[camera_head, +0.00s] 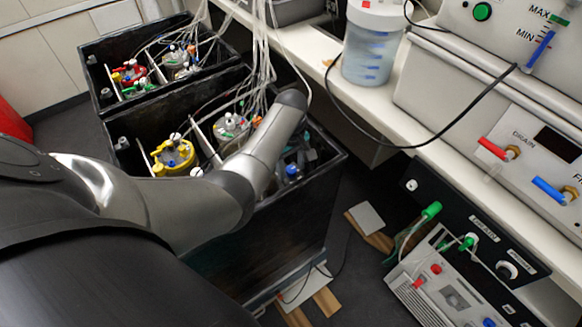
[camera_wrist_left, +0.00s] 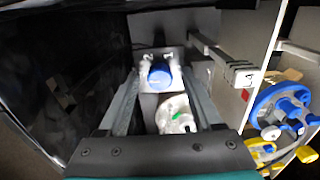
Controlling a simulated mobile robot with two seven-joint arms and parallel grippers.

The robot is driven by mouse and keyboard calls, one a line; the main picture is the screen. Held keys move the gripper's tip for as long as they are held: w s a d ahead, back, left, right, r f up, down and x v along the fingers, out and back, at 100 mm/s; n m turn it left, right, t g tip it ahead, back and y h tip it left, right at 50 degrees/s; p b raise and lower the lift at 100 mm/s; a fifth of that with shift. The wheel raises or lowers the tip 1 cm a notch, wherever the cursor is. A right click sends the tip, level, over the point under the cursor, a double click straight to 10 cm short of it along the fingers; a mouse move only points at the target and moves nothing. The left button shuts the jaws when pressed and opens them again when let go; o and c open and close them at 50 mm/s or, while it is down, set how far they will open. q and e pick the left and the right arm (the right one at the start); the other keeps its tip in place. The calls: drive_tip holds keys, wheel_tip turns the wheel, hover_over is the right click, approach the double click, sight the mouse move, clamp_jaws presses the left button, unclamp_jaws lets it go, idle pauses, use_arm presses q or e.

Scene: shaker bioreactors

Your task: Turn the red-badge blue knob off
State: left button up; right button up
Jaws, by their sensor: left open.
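A blue knob (camera_wrist_left: 160,76) on a pale grey block shows in the left wrist view, between the two fingers of my left gripper (camera_wrist_left: 161,84). I cannot make out a red badge on it. My left gripper is open, with a finger on either side of the knob; I cannot tell whether they touch it. In the head view my left arm reaches over the front black tank, and a small blue part (camera_head: 291,170) shows beside the partly hidden gripper, perhaps the same knob. My right gripper is in neither view.
The black tank (camera_head: 300,215) has high walls around my left gripper. Vessels with yellow (camera_head: 173,155) and red (camera_head: 130,73) tops stand in the tanks, with many tubes above. A blue-ringed vessel (camera_wrist_left: 284,108) is at the right of the wrist view. A bench with instruments stands at the right.

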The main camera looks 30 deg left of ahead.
use_arm(q)
drive_tip(key=shift+c, duration=0.2)
clamp_jaws()
idle(0.3)
